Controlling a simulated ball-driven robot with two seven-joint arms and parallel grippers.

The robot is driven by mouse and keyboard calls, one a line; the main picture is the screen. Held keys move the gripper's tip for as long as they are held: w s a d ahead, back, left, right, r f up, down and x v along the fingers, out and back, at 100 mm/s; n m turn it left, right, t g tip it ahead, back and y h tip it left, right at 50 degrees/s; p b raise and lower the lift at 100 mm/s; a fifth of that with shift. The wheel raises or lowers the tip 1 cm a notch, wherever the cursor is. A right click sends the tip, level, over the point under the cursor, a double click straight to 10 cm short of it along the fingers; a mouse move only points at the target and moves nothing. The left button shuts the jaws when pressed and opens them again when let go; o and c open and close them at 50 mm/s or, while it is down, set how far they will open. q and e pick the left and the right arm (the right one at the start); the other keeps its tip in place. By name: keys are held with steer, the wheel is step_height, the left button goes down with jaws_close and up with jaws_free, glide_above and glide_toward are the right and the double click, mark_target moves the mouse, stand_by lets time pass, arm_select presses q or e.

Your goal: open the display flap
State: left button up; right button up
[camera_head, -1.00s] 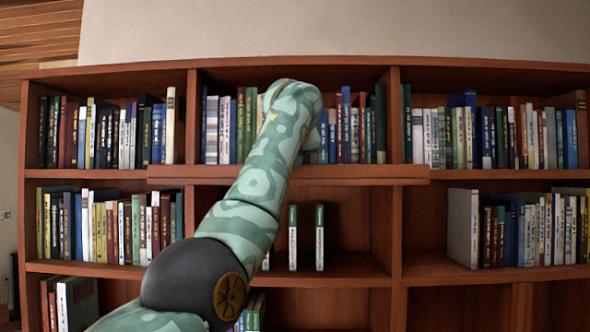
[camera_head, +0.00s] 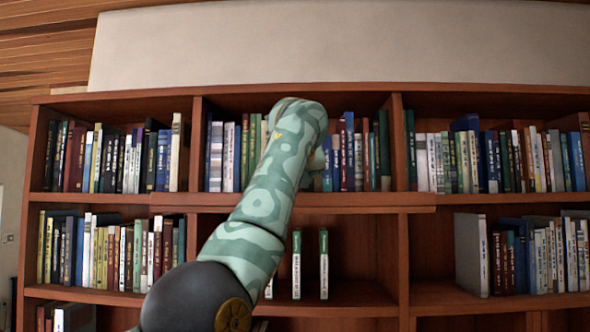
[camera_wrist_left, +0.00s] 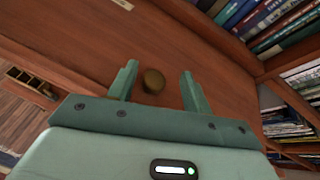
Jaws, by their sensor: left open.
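A broad reddish-brown wooden panel (camera_wrist_left: 90,50), which looks like the display flap, fills much of the left wrist view. A small round brass-brown knob (camera_wrist_left: 153,81) sits on it. My left gripper (camera_wrist_left: 159,70) is open, its two green fingers on either side of the knob. I cannot tell whether they touch it. In the head view my patterned left arm (camera_head: 262,205) reaches up to the middle bay, and its gripper is hidden behind the arm. A protruding wooden ledge (camera_head: 370,199) crosses the middle bay there; the knob is hidden. My right gripper is not in view.
The bookcase has rows of books (camera_head: 110,160) in the upper left, middle and right bays. In the wrist view, books (camera_wrist_left: 270,25) lie close at upper right.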

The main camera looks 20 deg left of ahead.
arm_select(q)
steer(key=b+v, duration=0.4)
steer(key=v, duration=1)
steer(key=shift+d, duration=0.3)
